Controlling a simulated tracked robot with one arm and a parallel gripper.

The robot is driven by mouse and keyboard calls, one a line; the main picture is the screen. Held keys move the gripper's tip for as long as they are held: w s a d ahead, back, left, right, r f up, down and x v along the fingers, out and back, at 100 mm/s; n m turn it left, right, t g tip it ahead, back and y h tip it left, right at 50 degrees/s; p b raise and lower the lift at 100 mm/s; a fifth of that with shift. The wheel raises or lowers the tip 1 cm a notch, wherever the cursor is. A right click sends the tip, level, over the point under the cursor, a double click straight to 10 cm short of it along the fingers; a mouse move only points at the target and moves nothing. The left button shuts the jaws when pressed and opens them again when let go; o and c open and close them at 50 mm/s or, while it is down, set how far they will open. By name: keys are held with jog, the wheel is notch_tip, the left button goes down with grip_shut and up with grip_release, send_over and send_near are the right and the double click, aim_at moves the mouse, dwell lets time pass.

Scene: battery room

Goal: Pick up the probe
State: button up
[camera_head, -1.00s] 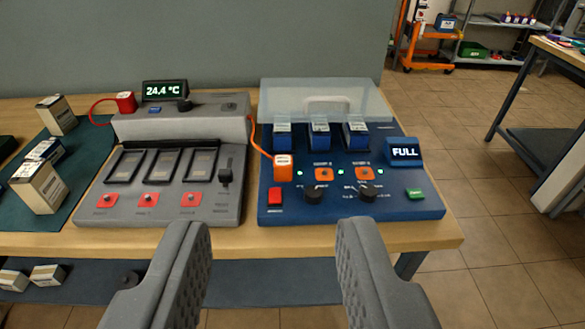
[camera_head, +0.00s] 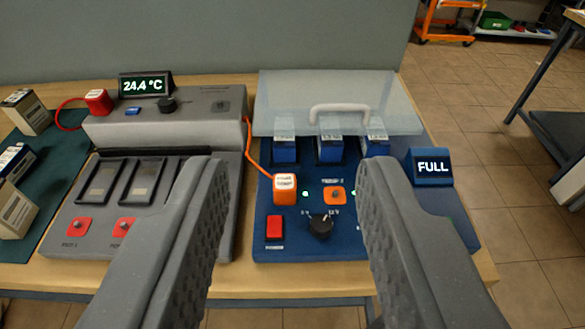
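An orange block with a white label reading "TEMP" (camera_head: 285,190), likely the probe, stands on the left part of the blue charger (camera_head: 270,246). An orange cable (camera_head: 254,150) runs from it to the grey unit (camera_head: 215,108) on the left. A similar red block (camera_head: 97,102) with a red cable sits on top of the grey unit. My gripper (camera_head: 295,172) is open and empty. Its two grey fingers frame the orange block in the picture, with a wide gap on each side and no visible contact. The right finger hides part of the charger's front.
Blue batteries (camera_head: 330,149) stand in the charger's slots under a raised clear lid (camera_head: 345,92) with a handle. A "FULL" display (camera_head: 432,166) is at right. A temperature display (camera_head: 146,85) stands on the grey unit. Boxes (camera_head: 14,208) lie on a green mat at left.

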aim_at(285, 192)
jog(key=shift+w+a, duration=0.1)
jog(key=shift+a, duration=0.2)
jog(key=o, duration=0.5)
jog(key=shift+w, duration=0.1)
jog(key=shift+o, duration=0.3)
jog(key=w+f+p, duration=0.5)
jog(key=w+p, duration=0.1)
jog(key=w, duration=0.3)
jog(key=shift+a+f+g+h+p, duration=0.3)
jog(key=shift+f+p, duration=0.05)
jog(key=w+f+g+p, duration=0.1)
jog(key=w+f+p, duration=0.1)
jog(key=f+p, duration=0.65)
jog(key=w+f+p, duration=0.3)
jog(key=f+p, duration=0.2)
jog(key=f, duration=0.7)
jog(key=shift+y, duration=0.4)
jog(key=x, duration=0.5)
jog(key=b+x, duration=0.1)
jog(key=x, duration=0.1)
jog(key=shift+w+d+f, duration=0.1)
jog(key=shift+d+f, duration=0.3)
jog(key=shift+f, duration=0.1)
jog(key=shift+a+b+x, duration=0.2)
jog(key=shift+x, duration=1.2)
jog(key=shift+a+b+x, duration=0.15)
jog(key=shift+x, duration=1.25)
